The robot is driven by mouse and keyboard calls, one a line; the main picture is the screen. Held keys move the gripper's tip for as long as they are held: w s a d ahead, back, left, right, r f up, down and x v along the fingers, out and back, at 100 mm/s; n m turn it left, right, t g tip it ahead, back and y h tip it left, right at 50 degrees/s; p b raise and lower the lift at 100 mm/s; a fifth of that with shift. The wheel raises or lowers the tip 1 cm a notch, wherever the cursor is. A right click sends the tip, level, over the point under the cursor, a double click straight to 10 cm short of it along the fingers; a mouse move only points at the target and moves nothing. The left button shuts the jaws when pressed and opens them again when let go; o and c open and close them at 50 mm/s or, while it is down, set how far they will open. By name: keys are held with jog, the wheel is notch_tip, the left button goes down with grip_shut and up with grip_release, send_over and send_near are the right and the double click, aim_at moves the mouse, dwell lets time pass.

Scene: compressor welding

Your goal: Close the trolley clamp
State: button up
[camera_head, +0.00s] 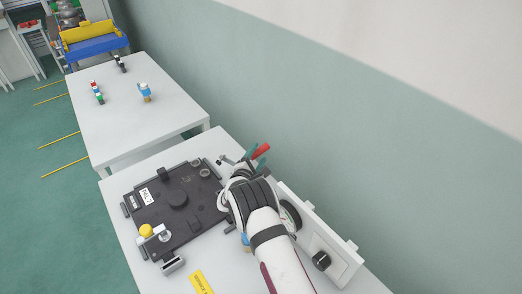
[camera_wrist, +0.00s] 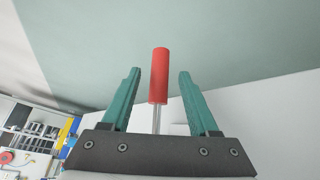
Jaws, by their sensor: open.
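The clamp's red handle (camera_wrist: 158,76) stands upright on a thin metal rod in the wrist view, between the two teal fingers of my gripper (camera_wrist: 159,88). There is a visible gap on both sides, so the fingers do not touch it. In the head view the red handle (camera_head: 262,151) shows at the far right edge of the near table, beside my gripper (camera_head: 257,156). My gripper is open and holds nothing. The clamp's base is hidden behind my wrist and the gripper body.
A dark fixture plate (camera_head: 160,222) with a yellow-knobbed part (camera_head: 146,231) lies on the near white table (camera_head: 118,193). A white upright panel (camera_head: 345,262) with black knobs stands to the right. A second table (camera_head: 120,118) holds small coloured parts. The wall is close behind.

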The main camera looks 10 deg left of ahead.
aim_at(260, 153)
jog(key=shift+x, duration=1.85)
grip_shut()
